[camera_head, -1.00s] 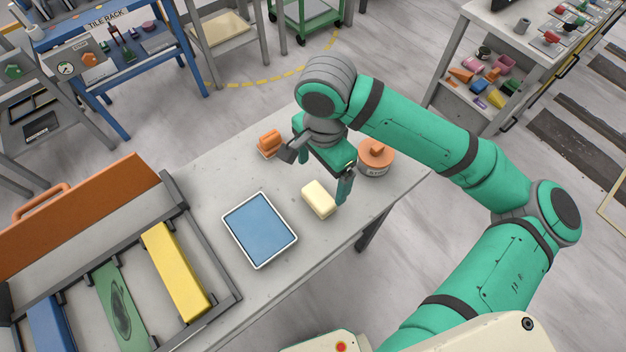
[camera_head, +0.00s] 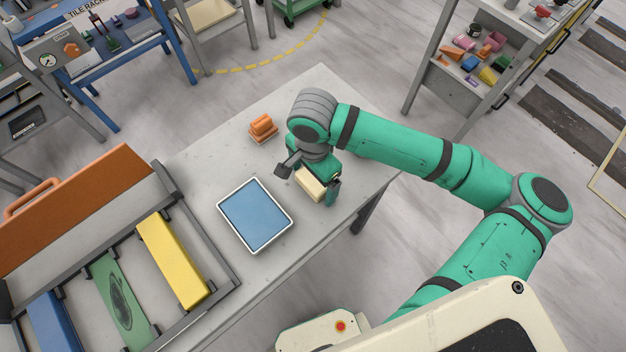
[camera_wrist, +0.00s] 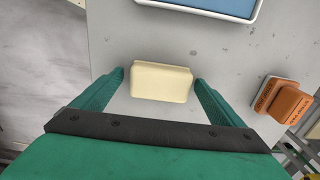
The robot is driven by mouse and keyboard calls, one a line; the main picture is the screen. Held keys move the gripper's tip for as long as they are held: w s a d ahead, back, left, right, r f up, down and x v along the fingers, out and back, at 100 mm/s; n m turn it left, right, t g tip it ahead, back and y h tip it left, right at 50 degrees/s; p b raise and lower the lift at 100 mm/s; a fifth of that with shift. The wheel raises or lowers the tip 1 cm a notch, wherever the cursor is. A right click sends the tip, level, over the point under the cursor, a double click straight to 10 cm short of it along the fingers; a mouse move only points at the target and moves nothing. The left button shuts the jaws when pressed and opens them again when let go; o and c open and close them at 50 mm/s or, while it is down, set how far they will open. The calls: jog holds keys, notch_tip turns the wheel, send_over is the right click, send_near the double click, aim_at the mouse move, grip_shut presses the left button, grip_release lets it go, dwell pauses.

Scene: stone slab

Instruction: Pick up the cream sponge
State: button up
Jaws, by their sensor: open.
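The cream sponge (camera_head: 309,184) is a pale rounded block on the grey table, to the right of the blue tray. My gripper (camera_head: 312,186) is open and low over it, with a finger on either side. In the wrist view the sponge (camera_wrist: 161,81) lies between the tips of my two green fingers (camera_wrist: 159,80). A narrow gap shows at the right finger, and the left finger is close to the sponge's left end. The sponge's upper right part is hidden by my gripper in the head view.
A white-rimmed blue tray (camera_head: 289,219) lies just left of the sponge. An orange block-like tool (camera_head: 262,129) sits behind it. A rack with yellow (camera_head: 172,260), green and blue bars stands at the left. The table's front edge is near the sponge.

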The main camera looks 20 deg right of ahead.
jog(key=c, duration=1.1)
jog(key=shift+c, duration=0.2)
